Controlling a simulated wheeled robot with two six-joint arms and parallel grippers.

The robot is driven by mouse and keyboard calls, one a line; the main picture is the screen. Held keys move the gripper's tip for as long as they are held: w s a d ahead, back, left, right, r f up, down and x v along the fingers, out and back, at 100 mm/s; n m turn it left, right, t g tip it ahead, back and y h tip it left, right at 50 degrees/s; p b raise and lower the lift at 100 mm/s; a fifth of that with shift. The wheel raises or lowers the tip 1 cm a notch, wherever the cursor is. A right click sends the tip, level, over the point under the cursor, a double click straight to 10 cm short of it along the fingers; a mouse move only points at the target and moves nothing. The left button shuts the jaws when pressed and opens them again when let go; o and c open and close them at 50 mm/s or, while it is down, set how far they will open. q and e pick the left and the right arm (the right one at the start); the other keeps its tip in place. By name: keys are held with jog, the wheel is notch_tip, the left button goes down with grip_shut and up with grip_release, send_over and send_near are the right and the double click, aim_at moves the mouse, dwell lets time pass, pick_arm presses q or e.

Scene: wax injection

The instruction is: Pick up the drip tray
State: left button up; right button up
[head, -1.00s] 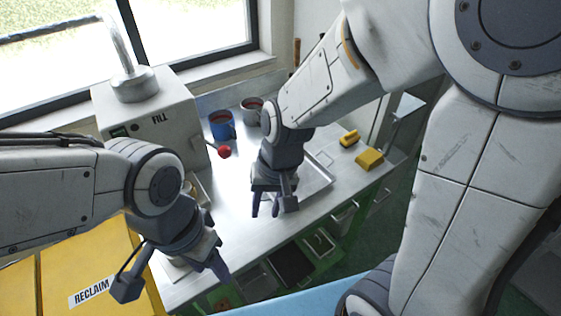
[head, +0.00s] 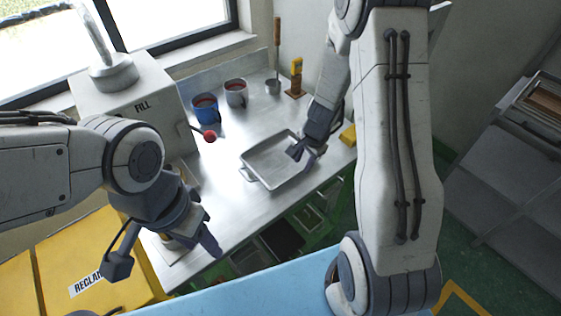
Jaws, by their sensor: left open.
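The drip tray (head: 265,162) is a shallow grey metal pan with a small handle at its left end. It lies flat on the metal bench. My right gripper (head: 302,153) is over the tray's right end, pointing down. From this view I cannot tell whether it touches the tray, and its jaw gap is unclear. My arm hides part of the tray's right end. My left gripper (head: 165,252) is open at the lower left, with its fingers wide apart. It is well away from the tray, near the bench's front left.
A grey machine marked FILL (head: 135,108) with a red-knobbed lever (head: 209,136) stands left. A blue mug (head: 205,110) and a grey mug (head: 236,95) stand behind the tray. A yellow block (head: 348,136) is at right. A yellow RECLAIM box (head: 75,262) is lower left.

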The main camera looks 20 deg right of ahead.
aim_at(300, 175)
jog(key=b+x, duration=0.1)
jog(key=x, duration=0.3)
jog(key=shift+f+b, duration=0.15)
jog(key=shift+b, duration=0.25)
grip_shut()
dwell(1.0)
